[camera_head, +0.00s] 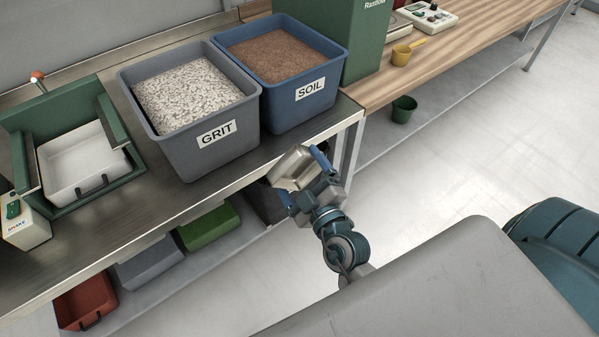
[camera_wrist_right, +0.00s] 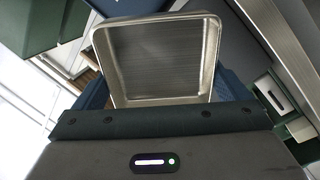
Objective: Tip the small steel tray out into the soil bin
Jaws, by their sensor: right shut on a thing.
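The small steel tray (camera_head: 293,168) is held in my right gripper (camera_head: 303,177), in front of the bench edge, below and in front of the soil bin. In the right wrist view the tray (camera_wrist_right: 157,58) sits between the two blue fingers, its inside facing the camera and looking bare. The gripper is shut on it. The tray is apart from the bin. My left gripper is in neither view.
A grey GRIT bin (camera_head: 185,155) of pale grit stands left of the soil bin. A green sack or box (camera_head: 350,40) stands right of it. A green frame with a white tray (camera_head: 75,160) is far left. Coloured bins, including a green one (camera_head: 208,227), sit on the lower shelf.

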